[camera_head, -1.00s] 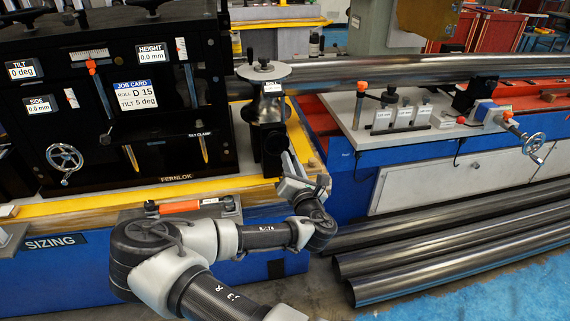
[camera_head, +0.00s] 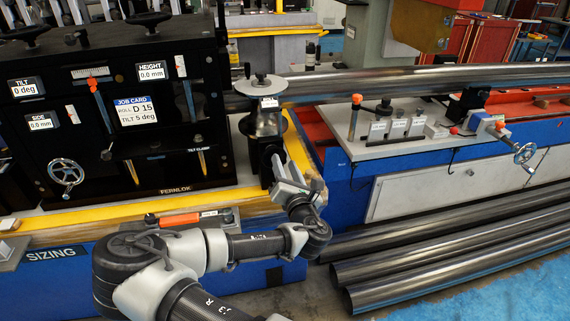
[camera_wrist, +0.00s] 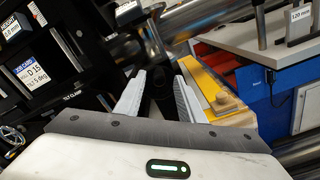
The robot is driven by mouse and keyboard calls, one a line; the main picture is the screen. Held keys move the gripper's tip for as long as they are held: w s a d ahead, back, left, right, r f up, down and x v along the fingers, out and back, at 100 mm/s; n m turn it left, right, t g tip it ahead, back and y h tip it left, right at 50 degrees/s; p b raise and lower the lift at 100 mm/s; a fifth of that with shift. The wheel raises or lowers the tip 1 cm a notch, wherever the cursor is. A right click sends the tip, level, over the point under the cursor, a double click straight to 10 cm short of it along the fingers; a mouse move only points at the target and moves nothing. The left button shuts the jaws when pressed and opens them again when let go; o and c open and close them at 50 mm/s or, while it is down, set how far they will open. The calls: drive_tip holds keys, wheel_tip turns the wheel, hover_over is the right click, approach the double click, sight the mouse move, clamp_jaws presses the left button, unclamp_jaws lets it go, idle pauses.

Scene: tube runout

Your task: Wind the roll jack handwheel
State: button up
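A pale round handwheel (camera_head: 264,87) with an upright black crank knob lies flat on top of a black jack stand at the right end of the black machine. The label (camera_head: 269,102) below it is too small to read. My gripper (camera_head: 280,168) is low in front of this stand, well below the handwheel and apart from it. In the wrist view my gripper (camera_wrist: 160,85) is open, its two pale fingers spread. A dark, round-ended part shows beyond the gap, and I see nothing held. The handwheel cannot be made out in the wrist view.
The black machine (camera_head: 165,150) shows a job card (camera_head: 136,111) and a spoked handwheel (camera_head: 66,172). A long steel tube (camera_head: 400,78) runs right from behind the stand. A grey bench (camera_head: 400,145) has another handwheel (camera_head: 524,153). Dark pipes (camera_head: 440,245) lie on the floor.

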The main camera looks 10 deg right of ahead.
drive_tip(key=shift+s, duration=2.45)
